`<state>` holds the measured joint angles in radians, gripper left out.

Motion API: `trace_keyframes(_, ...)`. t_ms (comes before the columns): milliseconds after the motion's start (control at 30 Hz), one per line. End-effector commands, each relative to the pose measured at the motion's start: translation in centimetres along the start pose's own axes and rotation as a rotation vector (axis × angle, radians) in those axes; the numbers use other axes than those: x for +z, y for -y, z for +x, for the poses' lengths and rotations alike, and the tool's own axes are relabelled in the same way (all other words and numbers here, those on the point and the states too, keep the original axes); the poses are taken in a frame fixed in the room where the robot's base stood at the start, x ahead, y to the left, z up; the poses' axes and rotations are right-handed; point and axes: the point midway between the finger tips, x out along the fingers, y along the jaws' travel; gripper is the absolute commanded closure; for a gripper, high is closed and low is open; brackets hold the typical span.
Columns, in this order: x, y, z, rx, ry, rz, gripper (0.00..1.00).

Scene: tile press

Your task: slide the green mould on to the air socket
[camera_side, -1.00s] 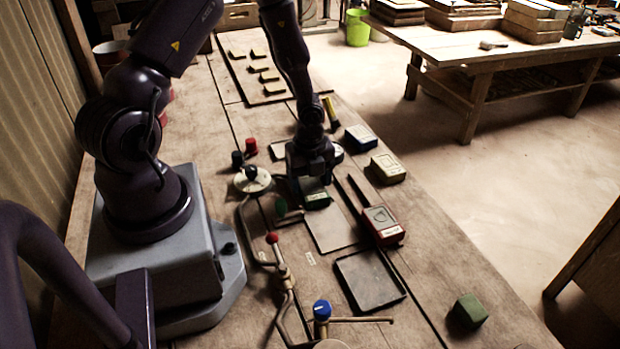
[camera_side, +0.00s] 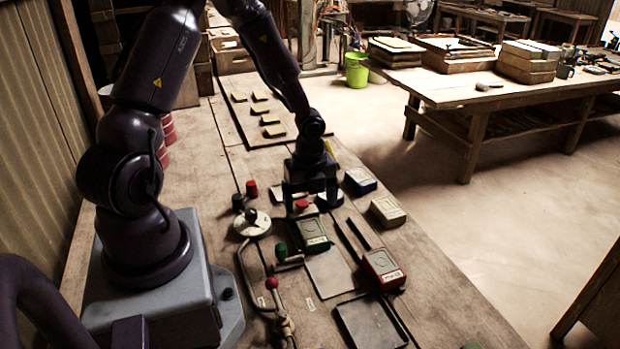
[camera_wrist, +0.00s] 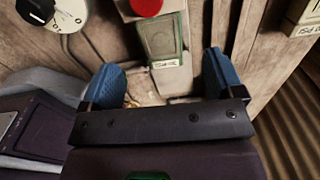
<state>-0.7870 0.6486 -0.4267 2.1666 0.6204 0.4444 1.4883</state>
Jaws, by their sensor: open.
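The green mould (camera_side: 313,235) lies flat on the bench in the side view, label towards the camera, near the grey plate (camera_side: 330,272). In the wrist view the mould (camera_wrist: 163,38) lies beyond the fingertips, roughly in line with the gap between them. My gripper (camera_side: 311,204) is open and empty, behind the mould as the side view sees it. Both blue fingers flank an empty gap in the wrist view (camera_wrist: 163,66). A red knob (camera_side: 301,206) shows between the fingers in the side view, at the mould's far end. I cannot tell which fitting is the air socket.
A red mould (camera_side: 383,268), a cream mould (camera_side: 388,211) and a blue mould (camera_side: 360,180) lie along the right side. A dark shallow tray (camera_side: 371,322) lies in front.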

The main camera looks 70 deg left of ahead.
Motion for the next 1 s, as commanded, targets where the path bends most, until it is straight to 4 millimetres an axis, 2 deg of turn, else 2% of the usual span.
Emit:
trace_keyframes(100, 0.1, 0.0, -2.7, -0.004, 0.004, -0.004, 0.13)
trace_keyframes(333, 0.1, 0.0, -5.7, -0.001, 0.002, -0.001, 0.13)
trace_keyframes(500, 0.0, 0.0, -6.3, 0.001, 0.0, 0.001, 0.13)
trace_keyframes(833, 0.0, 0.0, -6.3, 0.001, -0.001, -0.019, 0.13)
trace_keyframes(933, -0.1, -0.2, -6.3, 0.011, -0.003, -0.115, 0.13)
trace_keyframes(1000, -0.4, -0.7, -6.2, 0.035, -0.014, -0.243, 0.13)
